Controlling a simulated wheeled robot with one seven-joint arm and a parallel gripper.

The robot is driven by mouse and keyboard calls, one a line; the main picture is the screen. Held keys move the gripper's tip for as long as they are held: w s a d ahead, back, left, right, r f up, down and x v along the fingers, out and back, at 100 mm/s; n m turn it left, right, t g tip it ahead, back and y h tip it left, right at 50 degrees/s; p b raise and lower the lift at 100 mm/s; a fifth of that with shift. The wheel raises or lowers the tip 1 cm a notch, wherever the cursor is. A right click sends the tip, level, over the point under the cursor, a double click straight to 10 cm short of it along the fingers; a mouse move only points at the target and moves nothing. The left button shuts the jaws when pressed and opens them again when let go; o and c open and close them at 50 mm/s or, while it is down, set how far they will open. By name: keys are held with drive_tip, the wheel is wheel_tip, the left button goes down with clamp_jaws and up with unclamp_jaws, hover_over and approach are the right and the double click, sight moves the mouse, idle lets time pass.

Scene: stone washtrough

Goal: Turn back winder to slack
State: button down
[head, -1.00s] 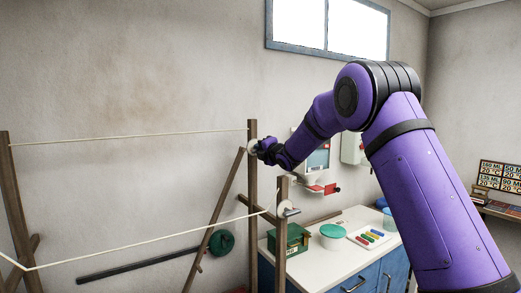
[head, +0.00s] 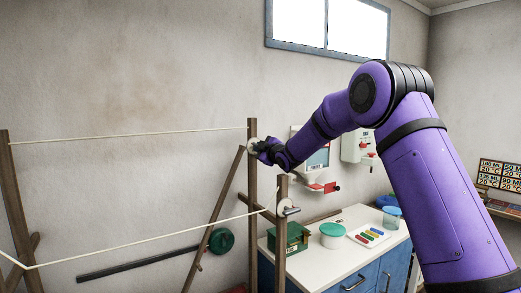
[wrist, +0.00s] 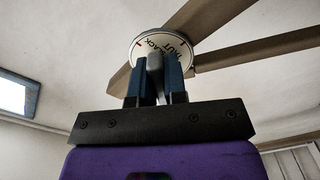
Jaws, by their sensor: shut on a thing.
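The winder (head: 251,144) is a pale round disc on the far wooden post, at the end of the upper line. The wrist view shows its white face (wrist: 145,44) with red marks and dark lettering, seemingly SLACK and TAUT, partly hidden by my fingers. My gripper (head: 260,147) is at this disc. In the wrist view its two blue fingers (wrist: 159,82) are shut on the winder's grey handle (wrist: 154,64). The upper line (head: 130,135) looks nearly straight. The lower line (head: 150,239) runs to a second winder (head: 286,209) on the nearer post.
The posts (head: 253,205) and a slanting brace (head: 216,215) stand close to my gripper. A counter (head: 345,255) to the right holds a green box (head: 297,236), a lidded tub (head: 333,237) and a tray of coloured pieces (head: 370,236). A wall dispenser (head: 355,147) hangs behind my arm.

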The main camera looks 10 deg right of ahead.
drive_tip(key=m, duration=0.3)
drive_tip(key=shift+f+m, duration=0.15)
drive_tip(key=shift+m, duration=0.25)
drive_tip(key=m, duration=0.3)
drive_tip(key=shift+a+m, duration=0.1)
drive_tip(key=shift+m, duration=0.2)
drive_tip(key=m, duration=0.3)
drive_tip(key=shift+s+a+f+m, duration=0.1)
drive_tip(key=shift+m, duration=0.2)
drive_tip(key=m, duration=1.1)
drive_tip(key=shift+a, duration=0.2)
drive_tip(key=m, duration=0.6)
drive_tip(key=shift+s+a+r+m, duration=0.1)
drive_tip(key=shift+a+r+m, duration=0.05)
drive_tip(key=shift+r+m, duration=0.2)
